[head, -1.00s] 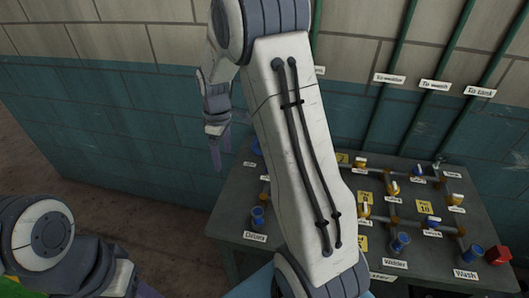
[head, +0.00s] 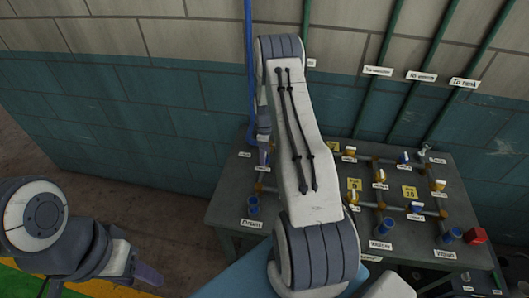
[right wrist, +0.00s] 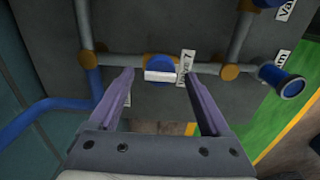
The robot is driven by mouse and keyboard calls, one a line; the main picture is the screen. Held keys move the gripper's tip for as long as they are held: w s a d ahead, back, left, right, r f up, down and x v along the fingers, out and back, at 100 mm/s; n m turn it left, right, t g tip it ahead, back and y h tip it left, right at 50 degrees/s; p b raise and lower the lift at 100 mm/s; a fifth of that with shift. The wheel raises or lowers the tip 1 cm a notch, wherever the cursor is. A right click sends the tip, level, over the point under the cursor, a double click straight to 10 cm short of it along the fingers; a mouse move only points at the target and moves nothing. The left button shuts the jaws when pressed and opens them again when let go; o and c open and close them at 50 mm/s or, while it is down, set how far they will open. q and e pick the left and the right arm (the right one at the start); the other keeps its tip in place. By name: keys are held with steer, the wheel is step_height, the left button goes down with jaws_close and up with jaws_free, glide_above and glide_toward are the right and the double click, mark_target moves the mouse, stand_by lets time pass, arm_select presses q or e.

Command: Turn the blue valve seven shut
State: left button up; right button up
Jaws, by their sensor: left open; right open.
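The blue valve seven (right wrist: 160,64) shows in the right wrist view, a round blue hub with a white handle (right wrist: 160,76) and a "Valve 7" label beside it. The handle lies roughly in line with the grey pipe it sits on. My right gripper (right wrist: 158,74) is open, its two purple fingers one on each side of the handle, with gaps. I cannot tell how deep the fingertips reach. In the head view my right arm hides this valve, and only a bit of the right gripper (head: 264,155) shows. My left gripper (head: 147,274) is open at the lower left, away from the table.
A tiled wall stands behind, with green pipes and a blue pipe (head: 249,70).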

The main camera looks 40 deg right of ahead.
steer(key=shift+f, duration=0.6)
jaws_close()
